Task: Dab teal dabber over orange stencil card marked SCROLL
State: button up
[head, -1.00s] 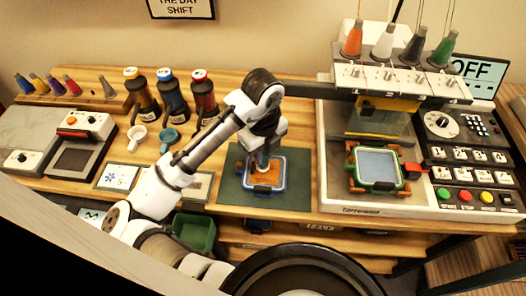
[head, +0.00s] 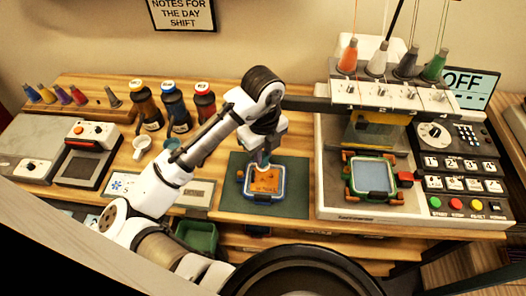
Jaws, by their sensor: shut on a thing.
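The orange stencil card (head: 264,182) lies inside a blue-rimmed hoop (head: 283,183) on a dark green mat. It has dark markings too small to read. My gripper (head: 264,157) points down over the upper part of the card and is shut on the teal dabber (head: 263,163). Only a small part of the dabber shows below the jaws. I cannot tell whether its tip touches the card.
An embroidery machine with a green-and-red hoop (head: 372,179) stands to the right. A green bin (head: 197,237) sits below the table's front edge. The green mat (head: 232,205) is otherwise bare.

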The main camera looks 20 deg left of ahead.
notch_tip(320, 180, up, 2)
jog(key=shift+r+p, duration=0.1)
jog(key=shift+p, duration=0.55)
jog(key=f+b, duration=0.1)
jog(key=f, duration=0.1)
jog(key=s+f+b, duration=0.1)
jog(key=f+b, duration=0.3)
jog(key=shift+s+d, duration=0.2)
jog(key=shift+s, duration=0.05)
jog(key=shift+f+b, duration=0.55)
jog(key=shift+b, duration=0.25)
dwell(1.7)
jog(key=shift+r+p, duration=2.9)
jog(key=shift+r, duration=0.65)
